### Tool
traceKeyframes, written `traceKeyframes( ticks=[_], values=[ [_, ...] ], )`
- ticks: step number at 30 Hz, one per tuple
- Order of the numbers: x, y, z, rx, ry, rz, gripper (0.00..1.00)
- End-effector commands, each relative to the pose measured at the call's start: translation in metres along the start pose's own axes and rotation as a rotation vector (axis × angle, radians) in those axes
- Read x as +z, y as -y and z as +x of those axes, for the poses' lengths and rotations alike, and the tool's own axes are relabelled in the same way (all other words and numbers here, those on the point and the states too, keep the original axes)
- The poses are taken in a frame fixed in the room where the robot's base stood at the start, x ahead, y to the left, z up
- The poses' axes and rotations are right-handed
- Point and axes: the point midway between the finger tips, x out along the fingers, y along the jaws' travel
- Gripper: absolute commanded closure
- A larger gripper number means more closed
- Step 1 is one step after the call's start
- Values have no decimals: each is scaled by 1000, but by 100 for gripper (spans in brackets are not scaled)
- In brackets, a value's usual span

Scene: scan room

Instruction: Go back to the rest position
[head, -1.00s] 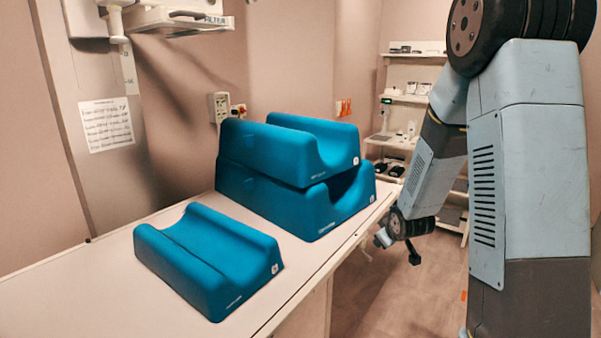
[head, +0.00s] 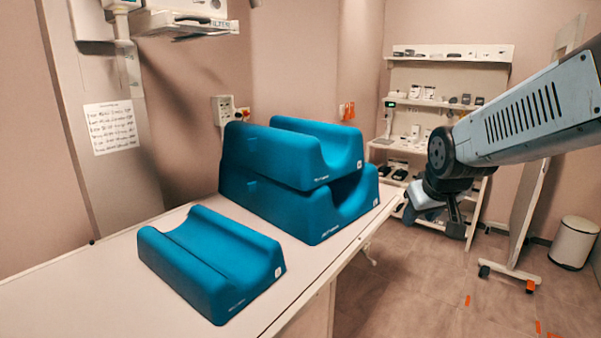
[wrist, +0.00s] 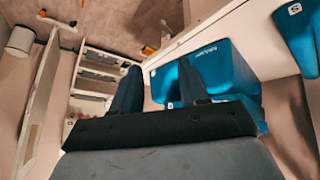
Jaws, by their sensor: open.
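My gripper (head: 432,208) hangs at the end of my arm on the right of the head view. It is in the air to the right of the table, apart from the blue blocks and in front of the shelf unit. In the wrist view its two dark fingers (wrist: 160,85) stand apart with nothing between them, so it is open and empty.
Two blue cradle-shaped blocks (head: 290,185) are stacked on the white table (head: 60,300). A lower blue block (head: 210,262) lies in front.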

Motion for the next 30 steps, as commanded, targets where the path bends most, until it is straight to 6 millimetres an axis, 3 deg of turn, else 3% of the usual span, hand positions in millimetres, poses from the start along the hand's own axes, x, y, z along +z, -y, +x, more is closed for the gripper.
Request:
traceKeyframes(
  ticks=[9,15,21,30],
  values=[
    [48,16,-76,-28,50,113,56],
    [76,26,-107,-45,81,164,56],
    [87,29,-118,-52,97,182,56],
    [87,30,-118,-52,98,183,56]
  ],
)
